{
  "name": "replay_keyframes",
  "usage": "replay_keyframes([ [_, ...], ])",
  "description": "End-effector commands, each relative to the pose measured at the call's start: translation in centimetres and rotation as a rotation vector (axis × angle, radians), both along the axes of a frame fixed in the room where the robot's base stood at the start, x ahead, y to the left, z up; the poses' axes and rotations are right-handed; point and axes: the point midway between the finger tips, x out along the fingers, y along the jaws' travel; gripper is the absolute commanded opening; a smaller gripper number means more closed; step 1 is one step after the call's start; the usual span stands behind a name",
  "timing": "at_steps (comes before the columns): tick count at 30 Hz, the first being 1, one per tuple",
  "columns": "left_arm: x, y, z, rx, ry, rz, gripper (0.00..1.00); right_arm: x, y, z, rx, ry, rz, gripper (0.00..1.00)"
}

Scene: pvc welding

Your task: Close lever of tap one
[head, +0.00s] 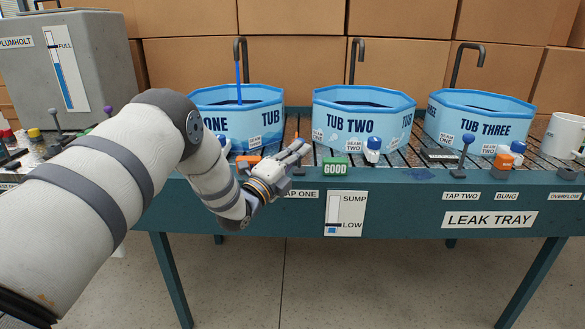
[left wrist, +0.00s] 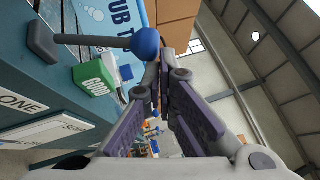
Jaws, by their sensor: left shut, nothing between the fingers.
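My left gripper (head: 300,150) is shut and empty, above the partly covered TAP ONE label (head: 303,194) at the front of the bench. It hides tap one's lever in the head view. In the left wrist view, a grey lever with a blue ball knob (left wrist: 146,44) sits just left of my shut fingertips (left wrist: 163,68); I cannot tell whether they touch. Its grey base (left wrist: 42,42) is at the upper left, near a label ending in ONE (left wrist: 20,103). In the head view, a blue stream (head: 238,82) runs from the spout (head: 241,48) into tub one (head: 245,120).
A green GOOD block (head: 335,167) stands right of my gripper, and an orange block (head: 248,161) stands left of it. Tap two's blue-knobbed lever (head: 467,139) is farther right. Tub two (head: 350,127) and tub three (head: 485,128) stand behind on the rack.

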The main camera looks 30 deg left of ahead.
Motion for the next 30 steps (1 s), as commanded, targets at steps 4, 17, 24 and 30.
replay_keyframes([
  [4, 0.9, 0.4, 1.0, 0.003, -0.003, -0.001, 0.00, 0.2, 0.0, 0.2, 0.000, -0.007, 0.000, 0.40],
  [17, 2.3, 1.4, 2.0, 0.001, 0.000, 0.001, 0.00, 0.1, 0.0, 0.0, 0.000, -0.003, 0.000, 0.40],
  [24, 2.5, 1.5, 2.1, 0.000, 0.000, 0.001, 0.00, 0.1, 0.0, 0.0, 0.000, -0.002, 0.000, 0.40],
  [30, 2.5, 1.5, 2.1, 0.000, 0.000, 0.001, 0.00, 0.1, 0.0, 0.0, 0.000, -0.002, 0.000, 0.40],
])
